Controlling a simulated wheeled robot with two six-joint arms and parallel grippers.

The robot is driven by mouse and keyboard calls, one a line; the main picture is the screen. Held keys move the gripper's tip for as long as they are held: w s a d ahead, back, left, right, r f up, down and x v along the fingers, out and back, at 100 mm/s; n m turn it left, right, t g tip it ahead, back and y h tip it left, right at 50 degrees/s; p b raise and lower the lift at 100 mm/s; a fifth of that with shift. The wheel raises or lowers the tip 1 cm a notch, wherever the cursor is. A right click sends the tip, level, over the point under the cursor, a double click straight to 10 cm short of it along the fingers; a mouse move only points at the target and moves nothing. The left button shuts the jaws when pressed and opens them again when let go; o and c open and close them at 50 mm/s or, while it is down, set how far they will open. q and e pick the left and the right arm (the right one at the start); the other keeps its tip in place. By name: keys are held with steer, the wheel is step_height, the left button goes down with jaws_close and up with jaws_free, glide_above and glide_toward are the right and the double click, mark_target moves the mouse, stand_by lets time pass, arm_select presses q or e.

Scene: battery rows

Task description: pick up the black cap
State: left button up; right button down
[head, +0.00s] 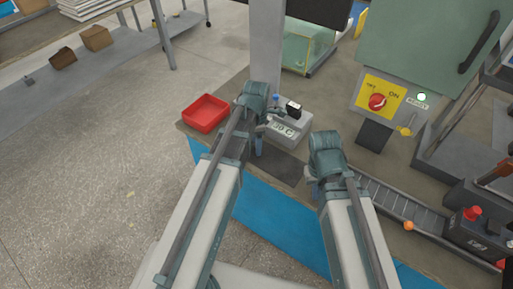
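A small black piece (293,108) with a pale side sits at the back of a grey device with a "30 C" style label (284,129); it may be the black cap, but it is too small to be sure. My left gripper (259,146) hangs just left of and in front of that device, apart from the black piece as far as I can see. My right gripper (314,188) is lower and to the right, above the table's front edge. The fingers of both are small and partly hidden by my wrists, so their opening is unclear.
A red tray (206,113) stands at the table's left corner. A small blue item (276,99) is beside the black piece. A dark mat (277,167) lies in front of the device. A roller conveyor (401,206) and a green machine (420,50) with a red switch are to the right.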

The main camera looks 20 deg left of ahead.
arm_select(q)
jaws_close()
steer(key=shift+r, duration=0.1)
arm_select(e)
steer(key=shift+r, duration=0.1)
